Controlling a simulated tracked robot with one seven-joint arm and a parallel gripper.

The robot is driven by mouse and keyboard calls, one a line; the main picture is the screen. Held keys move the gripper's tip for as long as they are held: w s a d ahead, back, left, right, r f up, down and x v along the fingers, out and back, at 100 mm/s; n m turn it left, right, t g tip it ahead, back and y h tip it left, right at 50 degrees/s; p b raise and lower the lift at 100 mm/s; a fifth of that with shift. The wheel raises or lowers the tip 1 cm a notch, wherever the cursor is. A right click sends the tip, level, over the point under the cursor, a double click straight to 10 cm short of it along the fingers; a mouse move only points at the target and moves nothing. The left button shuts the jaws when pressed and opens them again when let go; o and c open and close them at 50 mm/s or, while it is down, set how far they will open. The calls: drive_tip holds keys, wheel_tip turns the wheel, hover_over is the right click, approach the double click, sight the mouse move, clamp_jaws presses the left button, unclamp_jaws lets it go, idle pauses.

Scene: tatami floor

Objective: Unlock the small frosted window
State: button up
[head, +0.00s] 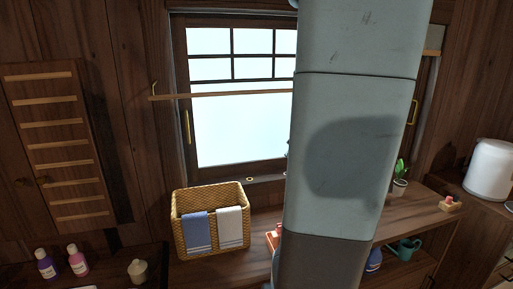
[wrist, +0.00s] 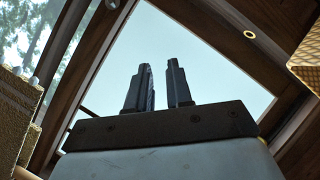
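The window (head: 225,135) has pale panes in a dark wood frame, with a grid of bars across its top. My arm covers much of its right side in the head view. A brass pull (head: 188,127) is on its left frame and another (head: 413,112) on the right frame. I cannot make out the lock; the middle of the window is hidden. In the wrist view my gripper (wrist: 159,66) is open and empty, its fingers apart against the bright pane (wrist: 215,75). It is hidden in the head view. A small brass ring (wrist: 250,34) shows on the wood at upper right.
A wicker basket (head: 209,242) with two towels stands on the counter (head: 262,222) below the window. A wooden rod (head: 220,95) crosses before the panes. A plant (head: 400,178), a teal watering can (head: 405,249) and a white appliance (head: 490,168) are at right. Bottles (head: 78,262) stand lower left.

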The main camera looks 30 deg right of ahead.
drive_tip(key=s+d+f+n+t+h, duration=0.1)
drive_tip(key=s+d+f, duration=0.1)
drive_tip(key=d, duration=0.3)
drive_tip(key=s+d+f+n+h, duration=0.1)
drive_tip(key=s+d+f, duration=0.15)
drive_tip(key=d, duration=0.25)
drive_tip(key=r+x, duration=0.1)
drive_tip(key=x, duration=1.1)
drive_tip(key=shift+w+t, duration=0.3)
drive_tip(key=shift+w, duration=0.25)
drive_tip(key=shift+c, duration=0.5)
